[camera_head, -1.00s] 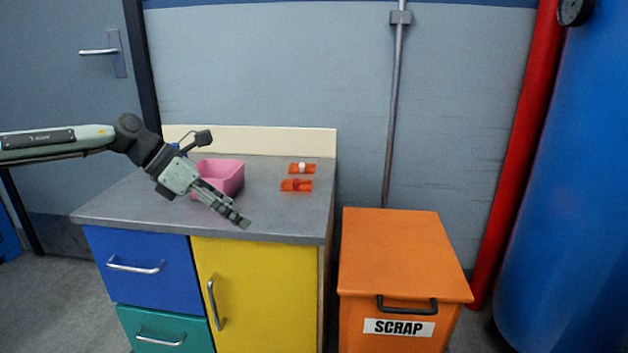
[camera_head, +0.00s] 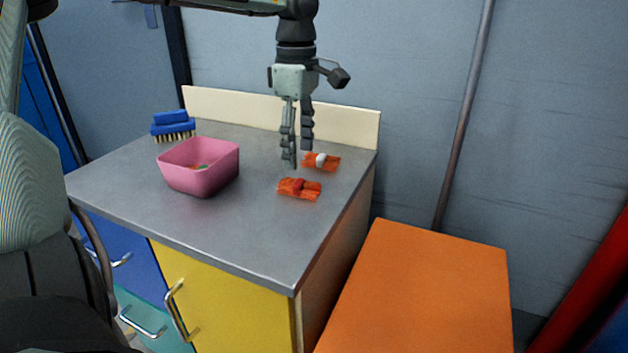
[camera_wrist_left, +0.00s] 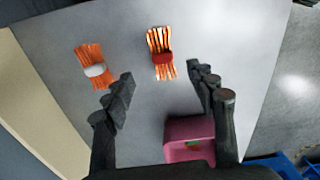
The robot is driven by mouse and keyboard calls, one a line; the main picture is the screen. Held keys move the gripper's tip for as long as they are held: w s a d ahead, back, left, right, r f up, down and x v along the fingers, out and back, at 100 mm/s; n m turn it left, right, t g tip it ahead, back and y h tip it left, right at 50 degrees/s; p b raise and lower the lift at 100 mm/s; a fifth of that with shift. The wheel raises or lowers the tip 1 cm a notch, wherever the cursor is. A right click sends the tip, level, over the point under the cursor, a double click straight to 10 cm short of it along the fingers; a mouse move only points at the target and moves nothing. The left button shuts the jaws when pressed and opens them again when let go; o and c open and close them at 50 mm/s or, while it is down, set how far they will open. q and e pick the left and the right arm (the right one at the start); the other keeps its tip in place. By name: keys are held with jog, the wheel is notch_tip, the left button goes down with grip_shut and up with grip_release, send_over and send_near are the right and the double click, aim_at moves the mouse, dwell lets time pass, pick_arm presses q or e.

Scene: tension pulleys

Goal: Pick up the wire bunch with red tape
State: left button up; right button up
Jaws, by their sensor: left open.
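The wire bunch with red tape (camera_head: 299,188) lies flat on the grey cabinet top, orange wires with a red band in the middle. The wire bunch with white tape (camera_head: 321,161) lies just behind it. My left gripper (camera_head: 297,158) points down above the counter, behind and slightly left of the red-taped bunch, open and empty. In the left wrist view, the red-taped bunch (camera_wrist_left: 161,55) is ahead of the open fingers (camera_wrist_left: 165,92), between their lines, and the white-taped bunch (camera_wrist_left: 94,68) is beyond the left finger. My right gripper is not in view.
A pink bin (camera_head: 199,168) with small items inside stands on the counter to the left. A blue brush (camera_head: 172,125) lies behind it. A low cream backboard (camera_head: 345,127) edges the rear. An orange scrap box (camera_head: 425,290) stands lower at the right.

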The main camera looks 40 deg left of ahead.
aim_at(299, 180)
pick_arm(q)
jog(key=f, duration=0.7)
jog(key=shift+s+d, duration=0.1)
jog(key=shift+s, duration=0.1)
jog(key=c, duration=1.3)
jog(key=shift+o, duration=0.2)
jog(key=shift+r, duration=0.15)
